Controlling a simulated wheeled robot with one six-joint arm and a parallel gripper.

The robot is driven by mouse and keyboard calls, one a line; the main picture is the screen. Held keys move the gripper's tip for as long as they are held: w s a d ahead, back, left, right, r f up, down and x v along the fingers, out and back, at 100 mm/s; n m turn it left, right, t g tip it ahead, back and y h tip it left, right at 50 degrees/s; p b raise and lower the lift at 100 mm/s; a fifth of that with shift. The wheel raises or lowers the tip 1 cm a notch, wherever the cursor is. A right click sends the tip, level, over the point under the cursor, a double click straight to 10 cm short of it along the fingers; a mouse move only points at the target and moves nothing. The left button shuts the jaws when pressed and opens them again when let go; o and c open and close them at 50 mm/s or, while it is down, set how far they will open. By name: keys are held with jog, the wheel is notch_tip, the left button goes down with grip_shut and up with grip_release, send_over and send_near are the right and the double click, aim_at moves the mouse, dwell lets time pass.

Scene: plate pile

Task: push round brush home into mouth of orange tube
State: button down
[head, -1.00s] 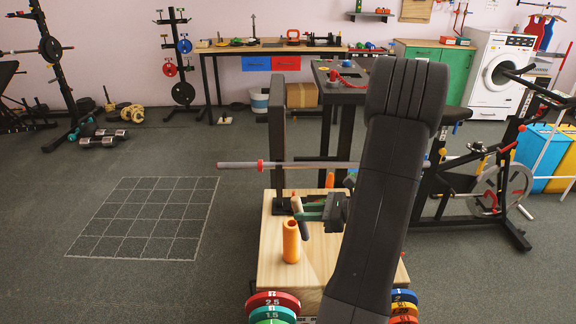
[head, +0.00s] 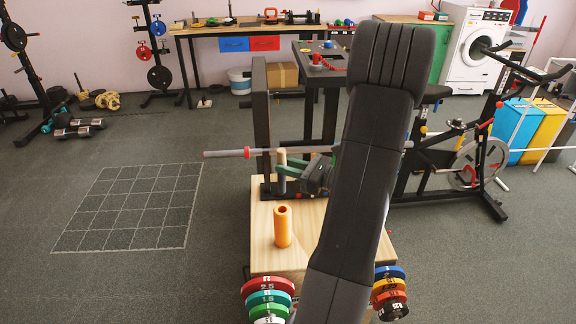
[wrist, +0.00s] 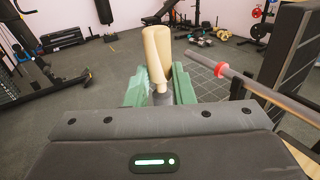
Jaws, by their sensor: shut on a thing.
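The round brush (head: 282,158) has a tan handle and a darker lower part. It stands about upright in my gripper (head: 284,170), whose green fingers are shut around it. In the wrist view, the cream handle (wrist: 157,52) rises between the green fingers of my gripper (wrist: 160,90); the brush's lower end is hidden there. The orange tube (head: 283,230) stands upright on the pale wooden box top, its open mouth facing up. In the head view the brush appears just above the tube's mouth, with a small gap between them. The depth offset is unclear.
A grey bar with a red collar (head: 247,153) runs across behind my gripper, beside a dark upright post (head: 261,120). Coloured weight plates (head: 268,298) sit at the box's front corners. The wooden box top (head: 265,258) is bare around the tube.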

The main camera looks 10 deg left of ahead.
jog(key=b, duration=0.4)
send_over(289, 211)
jog(key=shift+a+f, duration=0.1)
jog(key=shift+f, duration=2.75)
jog(key=shift+s+f+b, duration=0.1)
jog(key=shift+f+b, duration=2.9)
jog(key=shift+f, duration=2)
jog(key=c, duration=1.2)
grip_release()
jog(key=shift+o, duration=0.2)
jog(key=v, duration=1.3)
jog(key=shift+d+p, duration=0.35)
jog(key=shift+d, duration=0.05)
